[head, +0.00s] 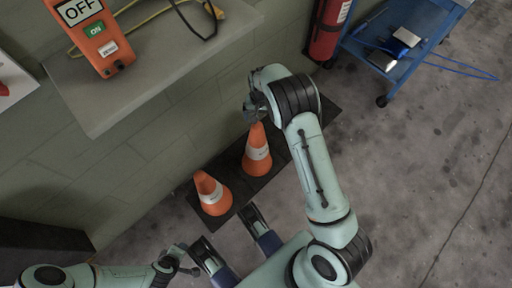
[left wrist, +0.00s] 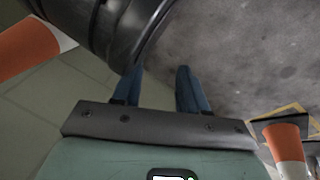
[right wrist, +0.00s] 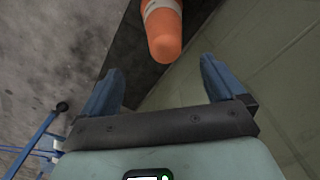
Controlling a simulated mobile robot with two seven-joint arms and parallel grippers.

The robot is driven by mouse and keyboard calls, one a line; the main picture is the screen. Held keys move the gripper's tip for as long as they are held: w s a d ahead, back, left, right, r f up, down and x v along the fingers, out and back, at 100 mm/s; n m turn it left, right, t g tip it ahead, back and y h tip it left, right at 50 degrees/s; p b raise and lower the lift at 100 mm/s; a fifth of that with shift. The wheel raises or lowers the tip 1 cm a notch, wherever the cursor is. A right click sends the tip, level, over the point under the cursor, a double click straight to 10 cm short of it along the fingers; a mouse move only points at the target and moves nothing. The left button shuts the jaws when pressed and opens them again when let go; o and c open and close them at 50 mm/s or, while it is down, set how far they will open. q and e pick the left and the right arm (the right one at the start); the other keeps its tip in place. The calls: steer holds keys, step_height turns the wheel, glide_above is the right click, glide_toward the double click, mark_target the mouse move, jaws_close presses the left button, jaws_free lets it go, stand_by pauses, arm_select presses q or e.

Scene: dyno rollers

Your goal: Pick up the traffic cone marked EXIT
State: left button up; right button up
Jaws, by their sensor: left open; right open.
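Two orange cones with white bands stand on a dark mat by the wall in the head view: a near one (head: 212,192) and a far one (head: 257,150). Marks on their bands are too small to read. My right gripper (head: 252,110) is open just above the far cone's tip. In the right wrist view a cone (right wrist: 163,32) lies ahead, its tip near the gap between the open fingers (right wrist: 161,72). My left gripper (left wrist: 158,70) is open and empty. In the left wrist view an orange cone (left wrist: 25,48) shows at left and another (left wrist: 287,148) at lower right.
A grey ledge (head: 160,85) juts from the wall, holding an orange OFF/ON device (head: 90,35) and cables. A red extinguisher (head: 328,28) and a blue cart (head: 400,55) stand at the top right. The concrete floor (head: 430,150) on the right is clear.

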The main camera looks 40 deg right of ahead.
mark_target(259, 125)
step_height(259, 125, down, 7)
steer(key=shift+a+r+b, duration=0.1)
steer(key=shift+r+b, duration=0.05)
steer(key=shift+b, duration=0.65)
steer(key=f, duration=0.1)
steer(key=f+b, duration=0.1)
steer(key=f, duration=0.1)
steer(key=f+b, duration=0.1)
steer(key=shift+w+a+f, duration=0.1)
steer(key=shift+w+f, duration=0.15)
steer(key=shift+w, duration=0.15)
steer(key=shift+f, duration=0.45)
arm_select(q)
steer(key=s+a+f+g, duration=0.1)
steer(key=s+f+g, duration=0.2)
steer(key=s+f, duration=0.3)
steer(key=shift+s+f+n, duration=0.2)
steer(key=shift+s+n, duration=0.1)
steer(key=shift+s, duration=0.85)
arm_select(e)
steer(key=shift+c, duration=0.3)
jaws_close()
arm_select(q)
steer(key=shift+w, duration=0.1)
arm_select(e)
steer(key=shift+w+r, duration=0.15)
steer(key=shift+r, duration=0.05)
